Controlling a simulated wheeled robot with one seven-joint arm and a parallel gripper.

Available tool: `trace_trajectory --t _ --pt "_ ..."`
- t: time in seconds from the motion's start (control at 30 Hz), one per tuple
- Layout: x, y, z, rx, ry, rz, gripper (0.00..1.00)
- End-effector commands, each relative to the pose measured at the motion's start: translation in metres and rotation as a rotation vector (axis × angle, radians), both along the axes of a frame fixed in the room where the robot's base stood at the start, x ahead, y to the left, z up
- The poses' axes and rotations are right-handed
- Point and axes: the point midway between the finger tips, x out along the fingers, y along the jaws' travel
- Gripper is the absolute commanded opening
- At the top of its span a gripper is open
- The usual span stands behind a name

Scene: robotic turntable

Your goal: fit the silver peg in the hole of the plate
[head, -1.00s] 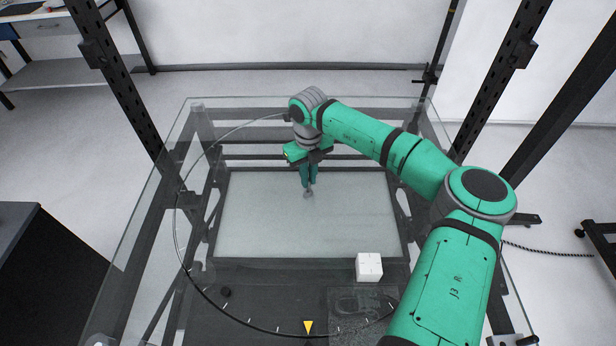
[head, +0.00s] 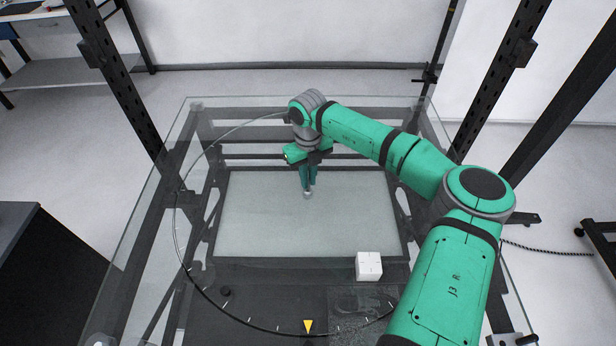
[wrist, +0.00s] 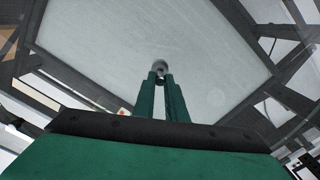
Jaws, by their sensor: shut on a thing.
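My gripper (head: 308,187) points down over the pale rectangular panel beneath the glass. It is shut on the silver peg (head: 308,195), whose small rounded end shows below the fingertips. In the wrist view the peg (wrist: 160,67) stands out past my green fingers (wrist: 161,78), with the pale panel behind it. The fingers hide part of the peg. I cannot make out a plate with a hole in either view, nor tell the peg's exact height above the glass.
A white cube (head: 369,266) stands at the front right of the glass table (head: 140,240). A small black knob (head: 226,292) is at the front left, and a yellow triangle marker (head: 308,326) at the front. The glass around my gripper looks clear.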

Motion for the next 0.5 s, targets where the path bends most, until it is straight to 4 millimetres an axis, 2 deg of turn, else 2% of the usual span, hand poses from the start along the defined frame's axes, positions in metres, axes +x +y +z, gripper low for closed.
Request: trace_trajectory --t 0.5 --pt "-0.0001 0.0001 -0.0111 0.0 0.0 0.0 0.0"
